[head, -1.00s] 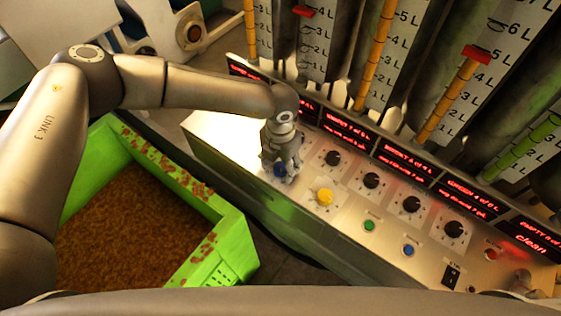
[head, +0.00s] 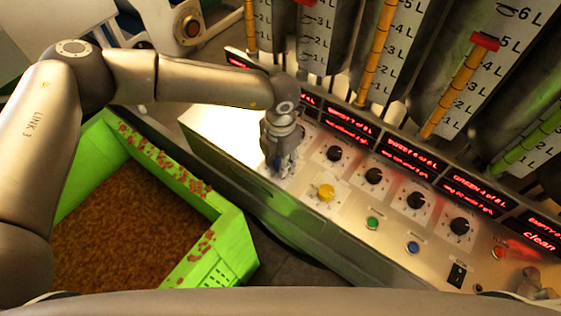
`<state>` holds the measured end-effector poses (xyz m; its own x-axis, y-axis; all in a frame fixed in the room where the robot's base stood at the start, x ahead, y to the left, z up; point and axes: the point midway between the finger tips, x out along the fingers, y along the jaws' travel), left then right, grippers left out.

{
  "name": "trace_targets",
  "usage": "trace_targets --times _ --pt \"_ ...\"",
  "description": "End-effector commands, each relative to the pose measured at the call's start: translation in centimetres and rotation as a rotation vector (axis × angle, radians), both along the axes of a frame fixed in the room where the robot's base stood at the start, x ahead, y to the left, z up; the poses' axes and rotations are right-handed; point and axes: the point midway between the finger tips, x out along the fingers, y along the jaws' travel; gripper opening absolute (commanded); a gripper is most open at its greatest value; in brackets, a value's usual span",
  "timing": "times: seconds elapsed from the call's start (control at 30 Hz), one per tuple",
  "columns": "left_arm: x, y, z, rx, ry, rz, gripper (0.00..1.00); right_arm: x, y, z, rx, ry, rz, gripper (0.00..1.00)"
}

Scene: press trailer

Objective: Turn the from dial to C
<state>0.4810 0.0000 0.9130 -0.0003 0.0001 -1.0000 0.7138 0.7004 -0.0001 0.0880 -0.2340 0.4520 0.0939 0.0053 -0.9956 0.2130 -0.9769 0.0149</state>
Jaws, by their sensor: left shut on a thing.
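My left gripper (head: 283,160) points down onto the left end of the sloped metal control panel (head: 240,175). It is shut on a dial there, and its fingers almost wholly hide that dial, so its setting cannot be read. A yellow dial (head: 325,192) stands just right of the gripper, apart from it, on a pale scale plate; its letters are too small to read.
Several black knobs (head: 373,176) line the panel under red-lit displays (head: 410,160). A green button (head: 372,223), a blue button (head: 413,247) and a black switch (head: 457,275) sit nearer the front. Tall gauge tubes (head: 465,85) rise behind. A green bin (head: 232,248) stands left, below my arm.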

Motion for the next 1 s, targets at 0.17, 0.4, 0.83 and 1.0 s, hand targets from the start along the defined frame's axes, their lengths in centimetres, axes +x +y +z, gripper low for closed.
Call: trace_targets --times 0.17,0.4,0.83,1.0 --pt "0.1 0.0 -0.8 -0.001 -0.002 -0.148 0.09 0.0 0.0 -3.3 0.000 0.000 0.000 0.00" --pt "0.1 0.0 -0.7 -0.001 -0.002 -0.349 0.09 0.0 -0.1 -6.5 -0.001 0.001 -0.001 0.00" --pt "0.0 0.0 -0.3 0.000 -0.001 -0.579 0.09 -0.1 -0.2 -9.7 -0.003 0.003 0.000 0.00" --pt "0.0 0.0 -0.1 0.001 0.001 -0.611 0.09 -0.1 -0.2 -10.0 -0.003 0.003 0.000 0.00"
